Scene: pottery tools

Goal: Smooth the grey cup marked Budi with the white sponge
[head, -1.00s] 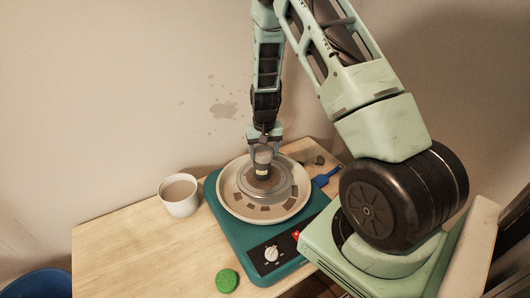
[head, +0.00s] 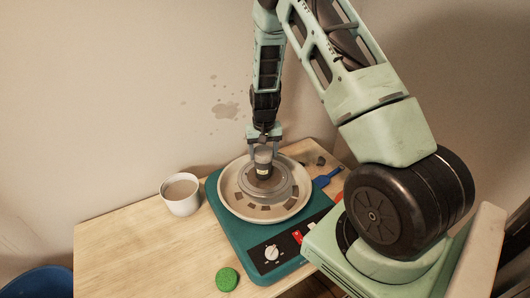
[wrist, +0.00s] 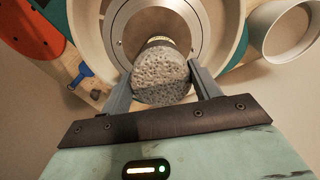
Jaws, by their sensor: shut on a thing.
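My gripper (head: 264,143) points down over the middle of the pottery wheel and is shut on a grey cylinder (head: 263,157) with a pale label band. In the wrist view the grey cylinder (wrist: 161,80) shows a pitted round end between the two fingers (wrist: 158,90). I cannot read the label, and cannot tell if this is the cup marked Budi. Its lower end is over the wheel's central disc (head: 284,189); I cannot tell if it touches. I see no white sponge; part of the table is hidden behind my arm.
The wheel has a cream splash pan (head: 232,203) and a teal base (head: 237,233) with a knob and red switch. A white cup (head: 181,206) stands left. A green sponge-like disc (head: 227,279) lies in front. A blue tool (head: 325,179) lies right. The table's left part is clear.

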